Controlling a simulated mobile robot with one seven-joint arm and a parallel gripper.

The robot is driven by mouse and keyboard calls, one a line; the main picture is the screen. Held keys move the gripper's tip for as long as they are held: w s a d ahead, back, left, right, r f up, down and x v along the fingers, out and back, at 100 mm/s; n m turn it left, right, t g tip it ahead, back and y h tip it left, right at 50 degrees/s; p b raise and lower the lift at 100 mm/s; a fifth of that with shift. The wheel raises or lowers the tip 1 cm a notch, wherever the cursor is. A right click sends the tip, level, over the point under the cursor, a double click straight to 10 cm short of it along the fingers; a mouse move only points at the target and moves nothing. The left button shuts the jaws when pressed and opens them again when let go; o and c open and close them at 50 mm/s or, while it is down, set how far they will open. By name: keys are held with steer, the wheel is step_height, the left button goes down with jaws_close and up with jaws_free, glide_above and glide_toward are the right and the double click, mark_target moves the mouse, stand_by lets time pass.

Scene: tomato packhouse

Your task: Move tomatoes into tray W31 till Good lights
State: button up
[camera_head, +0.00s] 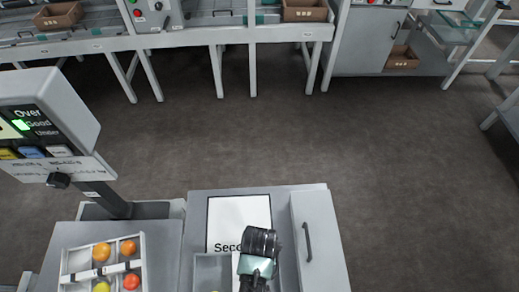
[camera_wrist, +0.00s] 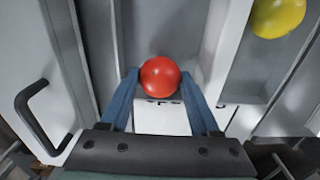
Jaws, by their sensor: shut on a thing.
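My gripper (camera_wrist: 160,76) is shut on a red tomato (camera_wrist: 160,77), held between its two blue fingers in the wrist view. In the head view my wrist hides the fingers and this tomato. A white tray (camera_head: 64,263) at the lower left holds several tomatoes: two orange, one red and one yellow-green, with a labelled strip across its middle. I cannot read its label. The display (camera_head: 45,112) above it lists Over, Good and Under. A green light (camera_head: 20,125) glows beside Good.
A grey compartmented bin (camera_head: 205,268) lies beside and under my wrist, with a sign (camera_head: 238,222) starting "Seco" behind it. A yellow tomato (camera_wrist: 277,14) lies in a compartment in the wrist view. A cabinet panel with a dark handle (camera_head: 307,242) is to the right. Open floor lies beyond.

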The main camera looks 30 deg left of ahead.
steer(key=shift+f, duration=0.45)
steer(key=o, duration=1)
steer(key=c, duration=0.3)
steer(key=shift+c, duration=0.2)
steer(key=shift+r, duration=0.1)
step_height(320, 180, up, 7)
steer(key=p, duration=0.7)
